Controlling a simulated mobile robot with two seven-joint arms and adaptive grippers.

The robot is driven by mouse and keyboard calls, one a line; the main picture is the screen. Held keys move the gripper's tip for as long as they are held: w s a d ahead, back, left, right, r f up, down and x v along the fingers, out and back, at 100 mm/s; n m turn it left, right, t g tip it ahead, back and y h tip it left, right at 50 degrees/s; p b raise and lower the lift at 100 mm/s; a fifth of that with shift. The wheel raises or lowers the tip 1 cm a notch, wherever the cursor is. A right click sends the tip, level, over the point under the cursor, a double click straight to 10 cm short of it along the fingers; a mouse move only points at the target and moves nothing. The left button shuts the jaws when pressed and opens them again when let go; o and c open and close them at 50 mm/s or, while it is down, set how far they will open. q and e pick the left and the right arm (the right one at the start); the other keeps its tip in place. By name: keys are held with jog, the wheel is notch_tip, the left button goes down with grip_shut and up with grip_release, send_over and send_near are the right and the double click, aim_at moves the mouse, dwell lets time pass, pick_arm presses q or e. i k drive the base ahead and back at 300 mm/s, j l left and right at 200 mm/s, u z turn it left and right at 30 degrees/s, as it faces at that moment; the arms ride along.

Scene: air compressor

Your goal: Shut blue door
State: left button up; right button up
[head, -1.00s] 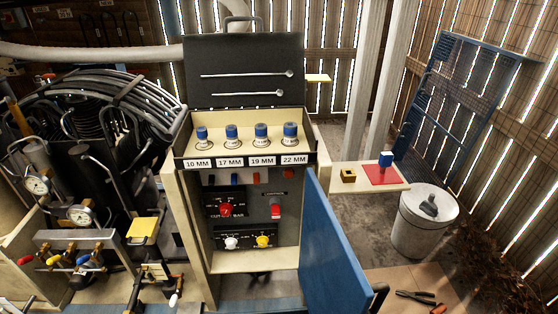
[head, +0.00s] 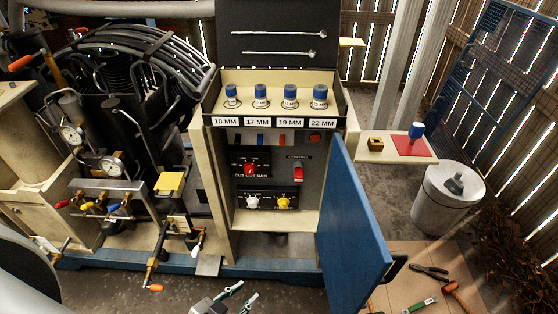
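The blue door (head: 352,232) stands wide open at the right side of the cabinet (head: 226,180), swung out toward me. Its dark handle (head: 397,267) is at the door's right edge. The cabinet's inside shows a control panel with a red knob, a white knob and a yellow knob. My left gripper (head: 242,294) is at the bottom centre, in front of the cabinet and left of the door. Its two fingertips are apart with nothing between them, and it does not touch the door. My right gripper is not in view.
A compressor with gauges (head: 111,166) and valves stands left of the cabinet. A side shelf (head: 425,158) and a grey bin (head: 440,200) are at the right. Pliers (head: 430,270) and a hammer (head: 455,293) lie right of the door. The floor before the cabinet looks clear.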

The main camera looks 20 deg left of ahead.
aim_at(356, 257)
jog(key=l+u, duration=0.3)
jog(key=l, duration=0.15)
jog(key=l+u, duration=0.25)
jog(key=l, duration=0.15)
jog(key=k+l+u, duration=0.1)
jog(key=l+u, duration=0.2)
jog(key=l, duration=0.15)
jog(key=k+l+u, duration=0.1)
jog(key=l+u, duration=0.2)
jog(key=k+l+u, duration=0.15)
jog(key=l+u, duration=0.15)
jog(key=l, duration=0.2)
jog(key=k+l+u, duration=0.25)
jog(key=i+l, duration=0.05)
jog(key=l, duration=0.05)
